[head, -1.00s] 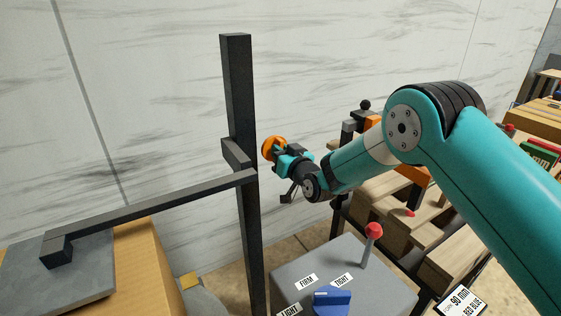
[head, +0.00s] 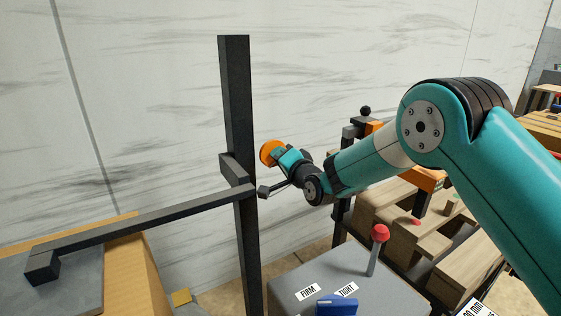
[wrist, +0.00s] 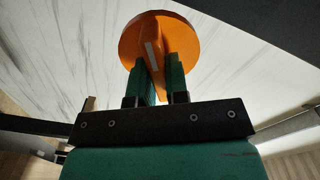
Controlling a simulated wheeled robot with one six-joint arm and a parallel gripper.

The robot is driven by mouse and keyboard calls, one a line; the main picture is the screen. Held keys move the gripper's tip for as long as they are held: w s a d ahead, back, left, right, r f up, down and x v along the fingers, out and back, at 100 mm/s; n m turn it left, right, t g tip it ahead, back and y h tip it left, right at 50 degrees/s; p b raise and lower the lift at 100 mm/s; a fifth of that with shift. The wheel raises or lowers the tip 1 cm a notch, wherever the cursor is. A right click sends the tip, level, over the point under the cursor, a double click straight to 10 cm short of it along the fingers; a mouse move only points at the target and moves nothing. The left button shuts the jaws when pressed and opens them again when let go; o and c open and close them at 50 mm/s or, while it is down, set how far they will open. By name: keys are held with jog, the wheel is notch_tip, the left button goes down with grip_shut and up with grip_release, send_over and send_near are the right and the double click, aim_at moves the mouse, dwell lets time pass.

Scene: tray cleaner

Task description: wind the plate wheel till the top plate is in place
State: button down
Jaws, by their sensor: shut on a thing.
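An orange wheel (head: 268,152) is beside the dark upright post (head: 236,90), on its right in the head view. My gripper (head: 280,156) is at the wheel. In the wrist view, my gripper (wrist: 160,75) is shut on a raised rib of the orange wheel (wrist: 135,42), with one finger on each side. A dark horizontal arm (head: 150,216) runs left from the post's collar (head: 233,170).
A grey console (head: 290,275) with FIRM and TIGHT labels stands below my gripper, with a red-knobbed lever (head: 379,234) and a blue switch (head: 337,304). Wooden stepped blocks (head: 385,215) stand to the right. A pale marbled wall is behind.

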jog(key=shift+d+m+b, duration=0.1)
jog(key=shift+m+b, duration=0.2)
jog(key=shift+m, duration=0.8)
jog(key=shift+w, duration=0.1)
jog(key=c, duration=1.1)
grip_release()
jog(key=b+v, duration=0.2)
jog(key=v, duration=0.5)
jog(key=shift+d, duration=0.15)
jog(key=shift+s+r, duration=0.1)
jog(key=shift+s, duration=0.15)
